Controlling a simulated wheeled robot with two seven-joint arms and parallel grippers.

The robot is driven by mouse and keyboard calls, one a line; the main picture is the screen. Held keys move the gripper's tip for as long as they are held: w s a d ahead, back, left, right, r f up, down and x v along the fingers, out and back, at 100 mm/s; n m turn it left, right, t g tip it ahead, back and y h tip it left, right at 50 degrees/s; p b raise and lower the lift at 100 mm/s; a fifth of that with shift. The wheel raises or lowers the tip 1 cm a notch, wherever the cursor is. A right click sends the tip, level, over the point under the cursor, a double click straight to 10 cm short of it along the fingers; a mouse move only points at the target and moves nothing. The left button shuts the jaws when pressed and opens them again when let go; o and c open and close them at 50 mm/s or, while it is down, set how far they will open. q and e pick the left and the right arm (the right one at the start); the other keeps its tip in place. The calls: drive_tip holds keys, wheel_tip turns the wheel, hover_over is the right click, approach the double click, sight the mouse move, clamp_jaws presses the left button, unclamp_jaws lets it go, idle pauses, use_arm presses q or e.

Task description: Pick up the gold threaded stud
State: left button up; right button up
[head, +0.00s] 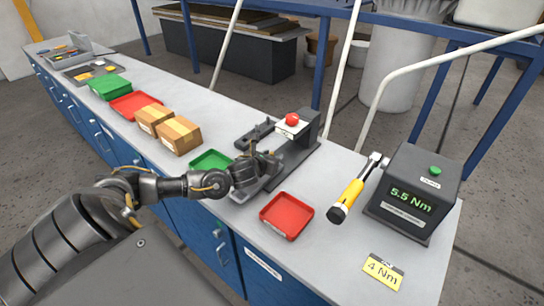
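I cannot make out a gold threaded stud for certain in the head view. Small yellowish pieces (83,76) lie on a dark tray at the far left end of the bench, too small to identify. My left gripper (268,164) is over the bench's middle, at the near end of a dark fixture (295,152) with a red button (292,119). It partly hides the fixture and the right edge of a green tray (207,160). The gripper's fingers are small and dark against the fixture, so I cannot tell whether they are open or hold anything. My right gripper is not in view.
A red tray (287,215) lies right of the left gripper. Farther right are a yellow-handled torque wrench (350,194), a tester box (412,195) reading 5.5 Nm and a 4 Nm card (383,271). Two cardboard boxes (179,135), more trays (110,88) and blue rails stand beyond.

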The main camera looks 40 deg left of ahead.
sight(271, 153)
use_arm(q)
drive_tip(key=shift+w, duration=0.1)
clamp_jaws()
idle(0.4)
drive_tip(key=shift+r+b, duration=0.3)
drive_tip(key=shift+r, duration=0.1)
wheel_tip(271, 153, up, 2)
drive_tip(key=shift+a+r+b, duration=0.1)
drive_tip(key=shift+r+b, duration=0.1)
drive_tip(key=shift+b, duration=0.3)
drive_tip(key=s+a+r+b, duration=0.4)
drive_tip(key=s+a+r, duration=0.2)
drive_tip(key=s+r, duration=0.3)
drive_tip(key=s, duration=0.3)
drive_tip(key=shift+a+r, duration=0.3)
drive_tip(key=shift+r, duration=0.05)
